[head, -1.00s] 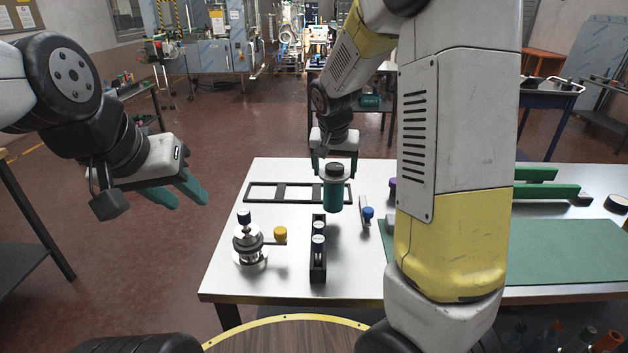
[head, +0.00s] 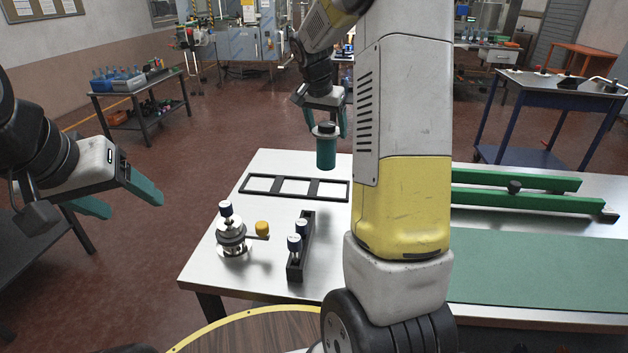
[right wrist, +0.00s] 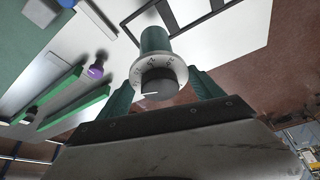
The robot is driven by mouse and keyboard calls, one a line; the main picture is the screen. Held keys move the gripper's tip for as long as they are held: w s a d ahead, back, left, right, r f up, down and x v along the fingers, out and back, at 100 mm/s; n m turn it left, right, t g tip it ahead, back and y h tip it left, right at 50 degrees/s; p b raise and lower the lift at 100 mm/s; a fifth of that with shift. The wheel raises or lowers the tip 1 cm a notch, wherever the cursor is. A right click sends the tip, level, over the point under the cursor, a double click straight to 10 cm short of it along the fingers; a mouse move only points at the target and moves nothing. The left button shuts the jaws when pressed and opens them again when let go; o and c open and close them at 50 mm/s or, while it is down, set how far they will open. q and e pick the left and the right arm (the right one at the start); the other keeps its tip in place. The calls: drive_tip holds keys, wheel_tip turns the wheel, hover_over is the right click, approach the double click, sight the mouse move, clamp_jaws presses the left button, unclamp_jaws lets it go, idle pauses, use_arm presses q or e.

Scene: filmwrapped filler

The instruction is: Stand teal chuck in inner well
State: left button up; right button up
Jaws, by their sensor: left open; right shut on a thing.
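The teal chuck (head: 326,153) is a teal cylinder with a pale collar and dark top. My right gripper (head: 326,122) is shut on its upper end and holds it upright above the table's far side. The right wrist view shows the chuck (right wrist: 154,40) between the teal fingers of this gripper (right wrist: 160,88). My left gripper (head: 120,198) is open and empty, left of the table.
A metal fixture with a blue-topped post (head: 231,236) and yellow knob (head: 262,228) stands at the front left. A black holder with blue-topped pieces (head: 297,262) stands beside it. Green rails (head: 530,201) and a green mat (head: 540,265) lie right. My right arm hides the table's middle.

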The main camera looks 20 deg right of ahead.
sight(334, 154)
drive_tip(key=shift+w+d+r+m, duration=0.1)
drive_tip(key=shift+d+r+m, duration=0.1)
drive_tip(key=shift+d, duration=0.25)
drive_tip(key=shift+w+d+r+m, duration=0.1)
drive_tip(key=shift+d+r, duration=0.05)
drive_tip(key=shift+d, duration=0.25)
drive_tip(key=shift+d+f, duration=0.15)
drive_tip(key=shift+d, duration=0.15)
wheel_tip(334, 154, down, 9)
drive_tip(key=shift+d+f, duration=0.1)
drive_tip(key=shift+f, duration=0.2)
drive_tip(key=o, duration=2.1)
drive_tip(key=shift+s, duration=0.1)
